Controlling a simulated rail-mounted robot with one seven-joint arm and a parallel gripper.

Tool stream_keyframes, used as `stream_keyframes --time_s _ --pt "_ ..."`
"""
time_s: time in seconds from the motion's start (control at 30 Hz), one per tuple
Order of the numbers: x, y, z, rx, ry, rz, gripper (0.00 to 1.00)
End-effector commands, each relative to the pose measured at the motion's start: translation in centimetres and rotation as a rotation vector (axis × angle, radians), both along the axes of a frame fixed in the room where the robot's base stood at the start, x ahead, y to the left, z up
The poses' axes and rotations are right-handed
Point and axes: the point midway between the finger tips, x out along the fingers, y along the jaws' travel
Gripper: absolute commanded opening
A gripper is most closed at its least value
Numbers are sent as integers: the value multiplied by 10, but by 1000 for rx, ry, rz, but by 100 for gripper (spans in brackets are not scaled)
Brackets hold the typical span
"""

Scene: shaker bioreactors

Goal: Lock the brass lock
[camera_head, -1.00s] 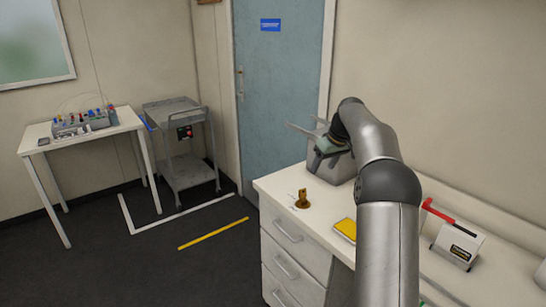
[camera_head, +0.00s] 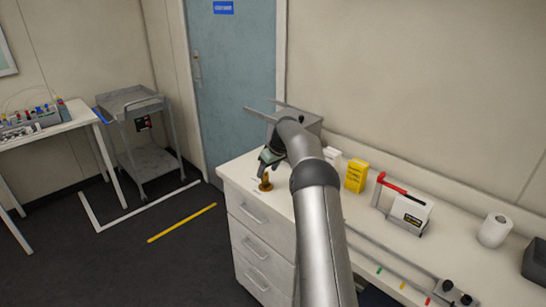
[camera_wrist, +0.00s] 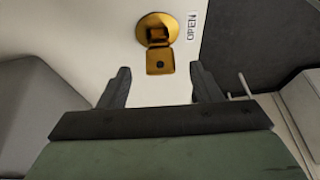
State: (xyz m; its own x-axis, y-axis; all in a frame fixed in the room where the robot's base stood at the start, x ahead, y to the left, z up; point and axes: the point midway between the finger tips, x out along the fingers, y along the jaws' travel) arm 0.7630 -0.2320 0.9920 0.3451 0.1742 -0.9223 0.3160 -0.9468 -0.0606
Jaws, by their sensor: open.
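The brass lock (camera_head: 265,184) stands on the white counter near its left end. In the wrist view the lock (camera_wrist: 159,62) shows a round base with a square-ended handle that points down the picture, toward my gripper. A label reading "OPEN" (camera_wrist: 191,27) is on the counter just right of the base. My gripper (camera_wrist: 160,82) is open, with one finger on each side below the lock's handle and a gap on both sides; I cannot tell the height gap. In the head view my gripper (camera_head: 266,166) is just above the lock and hides part of its top.
Right along the counter are a yellow box (camera_head: 356,176), a white device with a red lever (camera_head: 408,213) and a white roll (camera_head: 494,230). The counter's left edge is close to the lock.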

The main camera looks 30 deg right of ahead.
Motion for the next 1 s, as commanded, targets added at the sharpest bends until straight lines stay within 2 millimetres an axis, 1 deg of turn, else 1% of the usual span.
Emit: stream_keyframes --time_s 0.1,0.3,0.43,0.67,0.7,0.77,0.8,0.83,0.87,1.0 --pt "7 4 -17 1 2 1 58" --pt "13 7 -35 0 1 0 58" --pt "15 8 -39 0 0 0 58" --pt "15 8 -39 -1 0 0 58" --pt "15 8 -39 -1 0 0 47" --pt "15 8 -39 -1 0 0 30" --pt "15 8 -39 -1 0 0 19" --pt "15 8 -39 -1 0 0 11" --pt "15 8 -39 -1 0 0 8" --pt "15 8 -39 -1 0 0 8"
